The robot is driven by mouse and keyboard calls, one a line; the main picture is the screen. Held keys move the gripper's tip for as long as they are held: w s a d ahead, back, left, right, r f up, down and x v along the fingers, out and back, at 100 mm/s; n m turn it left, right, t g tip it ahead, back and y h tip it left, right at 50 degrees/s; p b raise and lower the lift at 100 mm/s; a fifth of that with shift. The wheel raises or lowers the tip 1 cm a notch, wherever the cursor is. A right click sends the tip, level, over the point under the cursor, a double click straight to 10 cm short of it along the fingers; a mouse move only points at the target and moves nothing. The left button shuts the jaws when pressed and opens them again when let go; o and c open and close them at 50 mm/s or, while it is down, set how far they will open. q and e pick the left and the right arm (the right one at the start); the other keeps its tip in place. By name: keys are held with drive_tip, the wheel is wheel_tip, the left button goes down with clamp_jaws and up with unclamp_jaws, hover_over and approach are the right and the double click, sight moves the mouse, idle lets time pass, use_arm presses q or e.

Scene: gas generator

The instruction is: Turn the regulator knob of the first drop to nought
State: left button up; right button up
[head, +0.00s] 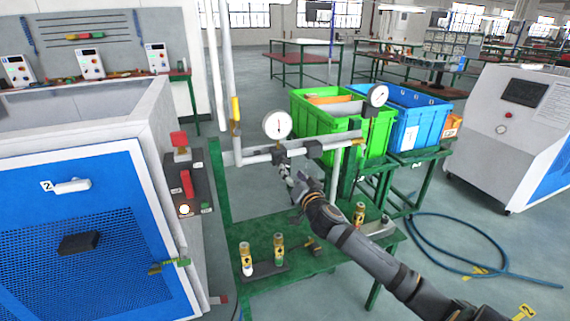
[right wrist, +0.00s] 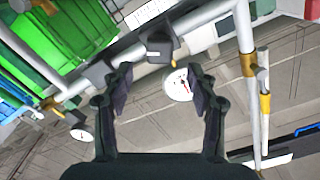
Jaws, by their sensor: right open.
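A pipe (head: 250,157) carries a round white gauge (head: 277,125) with a dark regulator block (head: 279,157) below it. A second gauge (head: 378,95) stands farther right. My right gripper (head: 287,174) is just below the block under the left gauge. In the right wrist view, the gripper (right wrist: 160,74) has its fingers spread. A dark block (right wrist: 160,47) shows beyond and between the fingertips, with a gauge (right wrist: 179,85) with a red needle. No contact is clear. The knob's turn and the gauge reading are too small to tell. My left gripper is not in view.
Green (head: 330,130) and blue (head: 412,118) crates stand behind the pipe. A blue-fronted cabinet (head: 100,210) with red switches is at left. A blue hose (head: 475,270) lies on the floor at right.

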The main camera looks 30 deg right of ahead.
sight(285, 164)
drive_tip(key=p+x, duration=0.1)
drive_tip(key=x, duration=0.6)
drive_tip(key=shift+w, duration=0.15)
drive_tip(key=c, duration=1.1)
drive_tip(key=shift+c, duration=0.2)
drive_tip(key=shift+n, duration=0.3)
drive_tip(key=n+p, duration=0.2)
drive_tip(key=n, duration=0.3)
drive_tip(key=shift+a, duration=0.1)
drive_tip(key=n+p, duration=0.2)
drive_tip(key=n, duration=0.4)
drive_tip(key=shift+a+r+n, duration=0.1)
drive_tip(key=shift+n, duration=0.2)
drive_tip(key=n+p, duration=0.2)
drive_tip(key=n, duration=0.6)
drive_tip(key=n+p, duration=0.1)
drive_tip(key=n, duration=0.2)
drive_tip(key=shift+a+f+n+p, duration=0.1)
drive_tip(key=shift+f+n+p, duration=0.2)
drive_tip(key=shift+n+p, duration=0.1)
